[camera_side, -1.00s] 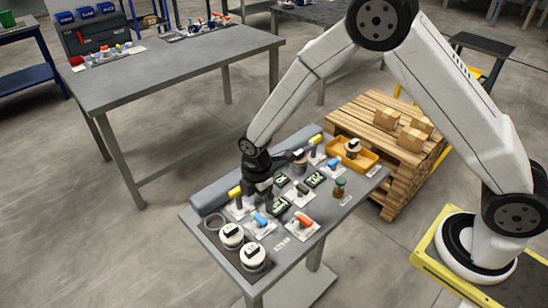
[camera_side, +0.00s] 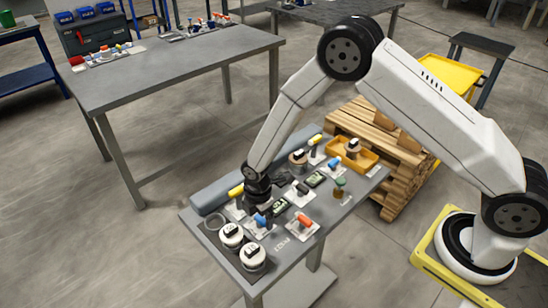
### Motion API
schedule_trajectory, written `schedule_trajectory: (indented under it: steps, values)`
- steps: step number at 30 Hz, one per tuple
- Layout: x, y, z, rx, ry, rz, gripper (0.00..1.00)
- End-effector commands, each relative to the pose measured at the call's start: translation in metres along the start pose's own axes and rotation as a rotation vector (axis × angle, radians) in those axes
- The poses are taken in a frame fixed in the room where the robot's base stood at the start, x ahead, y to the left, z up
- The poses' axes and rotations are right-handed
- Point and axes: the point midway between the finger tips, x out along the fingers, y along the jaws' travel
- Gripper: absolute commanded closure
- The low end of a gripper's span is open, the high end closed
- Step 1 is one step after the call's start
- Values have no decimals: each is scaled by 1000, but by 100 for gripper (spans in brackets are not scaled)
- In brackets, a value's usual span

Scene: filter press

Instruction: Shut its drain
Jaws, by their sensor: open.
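My gripper (camera_side: 264,208) points down over the front half of the grey work table, beside a blue-handled valve (camera_side: 261,220). Its jaws are dark and small here, and I cannot tell whether they touch the blue handle. A yellow-handled valve (camera_side: 236,191) is just left of the gripper. An orange-handled valve (camera_side: 304,220) is to its right. Another yellow handle (camera_side: 316,139) and another blue handle (camera_side: 334,163) are farther back. Which valve is the drain I cannot tell from this view.
Two white round pots (camera_side: 231,234) (camera_side: 253,257) with black tops stand at the front left. Small dark displays (camera_side: 316,180) and a green knob (camera_side: 340,185) lie to the right. A yellow-orange tray (camera_side: 354,163) and a wooden pallet (camera_side: 385,145) are behind.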

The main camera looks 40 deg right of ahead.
Motion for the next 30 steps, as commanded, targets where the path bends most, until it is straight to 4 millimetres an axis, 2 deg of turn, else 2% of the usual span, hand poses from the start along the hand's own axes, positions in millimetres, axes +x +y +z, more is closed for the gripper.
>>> schedule_trajectory:
  steps: [4, 5, 9, 12, 22, 30]
  values:
    - [0, 0, 0, 0, 0, 0, 0]
    - [0, 0, 0, 0, 0, 0, 3]
    - [0, 0, 0, 0, 0, 0, 48]
    - [0, 0, 0, 0, 0, 0, 77]
    - [0, 0, 0, 31, 0, -1, 77]
    - [0, 0, 0, 156, -1, -2, 77]
